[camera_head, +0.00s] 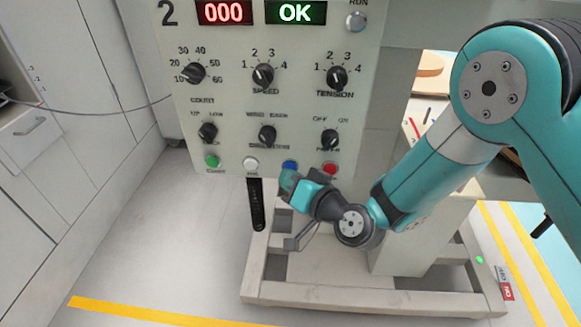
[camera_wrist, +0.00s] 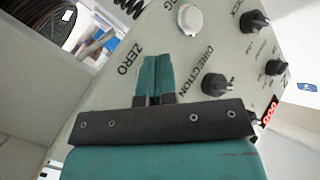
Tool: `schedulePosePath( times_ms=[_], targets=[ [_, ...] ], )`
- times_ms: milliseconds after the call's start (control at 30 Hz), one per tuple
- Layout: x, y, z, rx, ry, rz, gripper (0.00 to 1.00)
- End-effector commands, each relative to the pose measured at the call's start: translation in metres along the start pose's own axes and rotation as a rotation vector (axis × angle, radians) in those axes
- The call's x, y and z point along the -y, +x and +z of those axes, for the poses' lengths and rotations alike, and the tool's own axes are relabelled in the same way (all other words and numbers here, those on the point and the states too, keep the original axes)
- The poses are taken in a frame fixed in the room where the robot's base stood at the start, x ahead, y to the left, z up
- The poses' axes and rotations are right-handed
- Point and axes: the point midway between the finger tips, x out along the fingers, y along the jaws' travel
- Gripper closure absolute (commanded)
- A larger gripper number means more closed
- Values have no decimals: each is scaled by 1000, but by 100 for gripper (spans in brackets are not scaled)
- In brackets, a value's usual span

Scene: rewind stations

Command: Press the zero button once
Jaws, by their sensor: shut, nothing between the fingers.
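The control panel (camera_head: 225,100) of station 2 faces me in the head view. The blue button (camera_head: 290,165) is in its bottom row, between a white button (camera_head: 250,163) and a red one (camera_head: 330,169). In the wrist view the ZERO label (camera_wrist: 130,62) stands just left of my fingers; the button beside it is hidden behind them. My gripper (camera_head: 289,180) is shut and empty, its fingertips (camera_wrist: 155,60) right at or just before the blue button. I cannot tell whether they touch it. The red display (camera_head: 223,12) reads 000.
A green OK display (camera_head: 295,12) and several black knobs sit higher on the panel. The white button also shows in the wrist view (camera_wrist: 189,19), close to my fingers. A dark slotted strip (camera_head: 257,205) hangs below the panel. Open floor (camera_head: 170,240) lies to the left.

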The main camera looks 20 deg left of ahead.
Motion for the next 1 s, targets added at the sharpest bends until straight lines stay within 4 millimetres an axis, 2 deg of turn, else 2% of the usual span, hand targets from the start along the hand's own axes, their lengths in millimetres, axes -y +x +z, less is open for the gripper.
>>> schedulePosePath(
  times_ms=[433,700,1000],
  targets=[
    [0,0,-1,-2,-1,0,100],
    [5,-8,7,-2,-1,0,100],
    [8,-10,7,-1,-1,0,100]
  ],
)
